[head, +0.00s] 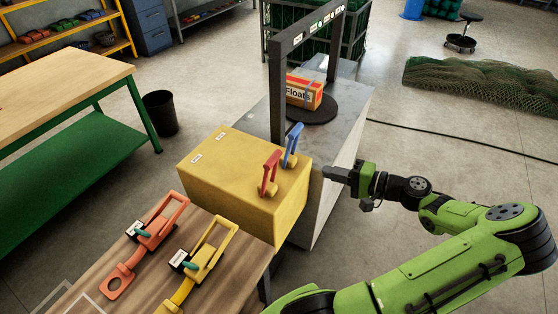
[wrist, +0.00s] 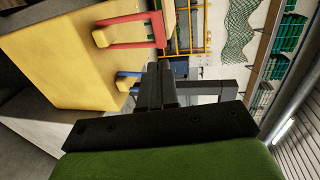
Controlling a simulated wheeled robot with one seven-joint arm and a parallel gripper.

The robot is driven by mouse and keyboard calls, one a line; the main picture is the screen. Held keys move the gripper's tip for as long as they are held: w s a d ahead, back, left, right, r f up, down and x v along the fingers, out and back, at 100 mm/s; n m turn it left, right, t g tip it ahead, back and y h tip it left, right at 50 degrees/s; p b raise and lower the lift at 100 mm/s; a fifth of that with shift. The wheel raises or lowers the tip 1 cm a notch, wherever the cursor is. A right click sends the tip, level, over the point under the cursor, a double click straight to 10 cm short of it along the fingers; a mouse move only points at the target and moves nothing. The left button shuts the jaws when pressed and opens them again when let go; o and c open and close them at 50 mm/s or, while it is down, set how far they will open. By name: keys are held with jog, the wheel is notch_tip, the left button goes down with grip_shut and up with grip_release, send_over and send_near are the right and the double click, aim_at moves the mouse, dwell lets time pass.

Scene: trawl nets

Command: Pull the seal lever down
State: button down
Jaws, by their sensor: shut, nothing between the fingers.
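A yellow box (head: 245,165) carries two upright levers on its top, a red lever (head: 269,173) and a blue lever (head: 292,145). I cannot tell which is the seal lever; the small labels on the box are too small to read. My gripper (head: 327,172) is shut and empty, to the right of the levers and apart from them. In the wrist view, the fingers of my gripper (wrist: 160,70) point toward the lever side, with the red lever (wrist: 132,44) at upper left and the blue lever (wrist: 130,76) left of the fingers, partly seen.
Behind the box, a grey cabinet (head: 345,120) holds a dark frame (head: 277,90) and a turntable (head: 312,112) with an orange "Float" box (head: 303,92). A wooden table (head: 185,275) with orange (head: 155,235) and yellow clamps (head: 205,255) stands in front. Open floor lies to the right.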

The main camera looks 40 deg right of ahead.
aim_at(276, 159)
jog(key=shift+a, duration=0.1)
jog(key=x, duration=1.4)
